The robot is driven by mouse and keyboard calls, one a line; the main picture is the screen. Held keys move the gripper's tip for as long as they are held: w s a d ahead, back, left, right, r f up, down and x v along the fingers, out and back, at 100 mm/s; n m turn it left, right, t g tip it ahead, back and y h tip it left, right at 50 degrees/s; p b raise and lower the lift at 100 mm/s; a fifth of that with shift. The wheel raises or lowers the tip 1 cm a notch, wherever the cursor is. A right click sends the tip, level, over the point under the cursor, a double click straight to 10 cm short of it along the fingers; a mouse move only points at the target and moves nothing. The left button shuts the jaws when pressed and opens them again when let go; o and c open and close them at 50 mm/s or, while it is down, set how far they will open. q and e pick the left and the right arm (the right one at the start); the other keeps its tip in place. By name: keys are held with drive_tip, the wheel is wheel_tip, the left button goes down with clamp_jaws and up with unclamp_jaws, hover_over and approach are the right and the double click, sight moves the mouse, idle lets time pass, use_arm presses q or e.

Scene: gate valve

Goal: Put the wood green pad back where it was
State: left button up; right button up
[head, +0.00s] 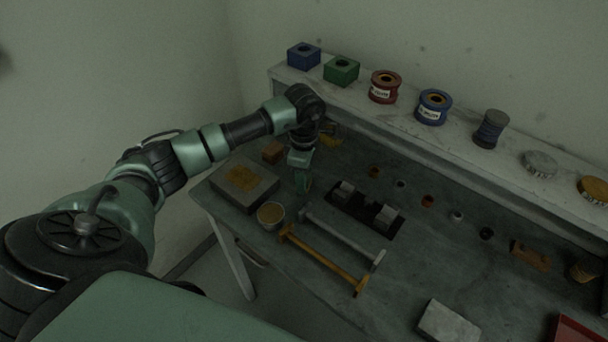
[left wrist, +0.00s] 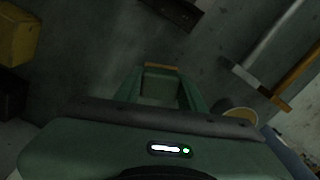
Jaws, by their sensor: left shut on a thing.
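My left gripper (head: 303,183) points down over the workbench, between the tin cup and the dark tray. In the left wrist view its fingers (left wrist: 160,85) are shut on the wood green pad (left wrist: 161,67), which shows mainly as a thin tan edge at the fingertips. The fingers and wrist hide most of the pad in the head view. I cannot tell whether the pad touches the bench. My right gripper is not in view.
A grey block with a tan top (head: 243,183), a brown block (head: 274,151) and a tin cup (head: 270,214) stand near the gripper. A raised shelf (head: 405,113) with spools runs behind.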

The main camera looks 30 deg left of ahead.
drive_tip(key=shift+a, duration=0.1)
use_arm(q)
drive_tip(key=shift+f, duration=0.2)
drive_tip(key=o, duration=1.1)
drive_tip(key=shift+o, duration=1.1)
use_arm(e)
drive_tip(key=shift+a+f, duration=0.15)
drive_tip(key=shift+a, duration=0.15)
use_arm(q)
drive_tip(key=shift+r, duration=0.45)
wheel_tip(320, 180, up, 12)
drive_tip(key=b, duration=0.4)
drive_tip(key=shift+f, duration=0.25)
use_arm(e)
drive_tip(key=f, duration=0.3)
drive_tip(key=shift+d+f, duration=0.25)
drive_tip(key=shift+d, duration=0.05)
